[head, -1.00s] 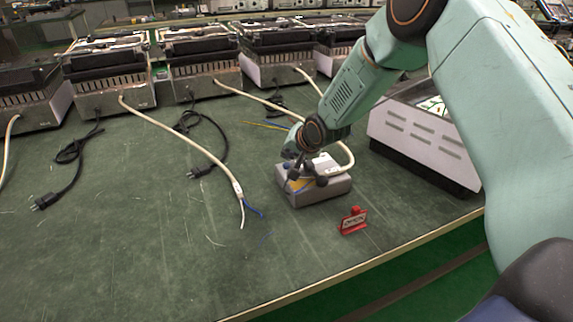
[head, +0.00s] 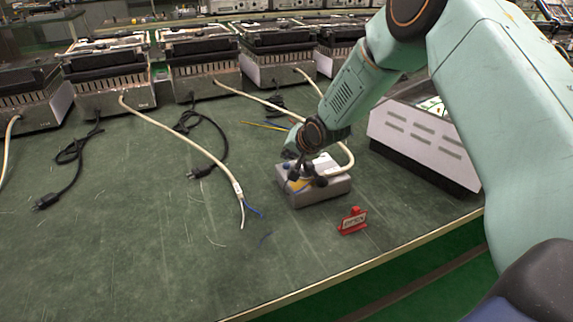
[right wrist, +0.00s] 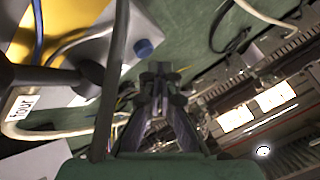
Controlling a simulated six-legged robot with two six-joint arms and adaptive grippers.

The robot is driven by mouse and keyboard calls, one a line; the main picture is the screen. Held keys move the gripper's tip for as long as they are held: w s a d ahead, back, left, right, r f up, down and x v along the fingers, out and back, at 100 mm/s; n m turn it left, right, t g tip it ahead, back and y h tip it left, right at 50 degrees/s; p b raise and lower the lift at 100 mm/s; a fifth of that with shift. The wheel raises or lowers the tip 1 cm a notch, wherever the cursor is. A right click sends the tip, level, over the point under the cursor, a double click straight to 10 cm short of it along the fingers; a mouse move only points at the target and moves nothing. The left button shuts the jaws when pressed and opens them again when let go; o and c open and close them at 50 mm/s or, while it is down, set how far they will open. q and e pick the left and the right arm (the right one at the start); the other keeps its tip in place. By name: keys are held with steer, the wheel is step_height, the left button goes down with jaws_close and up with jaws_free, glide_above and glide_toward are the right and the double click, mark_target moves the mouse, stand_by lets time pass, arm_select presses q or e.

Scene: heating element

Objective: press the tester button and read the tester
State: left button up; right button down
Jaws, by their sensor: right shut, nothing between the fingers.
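The tester is a grey box (head: 325,193) with a yellow patch on top, standing on the green bench near its front edge. My right gripper (head: 302,176) is over its top, pointing down, shut and empty. The right wrist view shows the closed fingers (right wrist: 160,85) with a blue round button (right wrist: 143,48) just beside them, apart from the tips in the picture. In that view a pale cable with a "Four" label (right wrist: 22,107) lies across the tester. I cannot make out a reading on the tester. My left gripper is not in view.
Several similar units line the back, with pale cables (head: 190,142) and black plugs (head: 45,201).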

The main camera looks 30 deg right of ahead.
mark_target(288, 166)
steer(key=shift+f, duration=0.35)
steer(key=shift+f+b, duration=0.3)
steer(key=shift+f, duration=0.2)
stand_by(0.9)
steer(key=shift+r, duration=0.1)
steer(key=shift+r+p, duration=0.8)
steer(key=shift+p, duration=0.05)
step_height(288, 166, up, 5)
steer(key=p, duration=0.4)
steer(key=shift+r, duration=0.1)
stand_by(0.7)
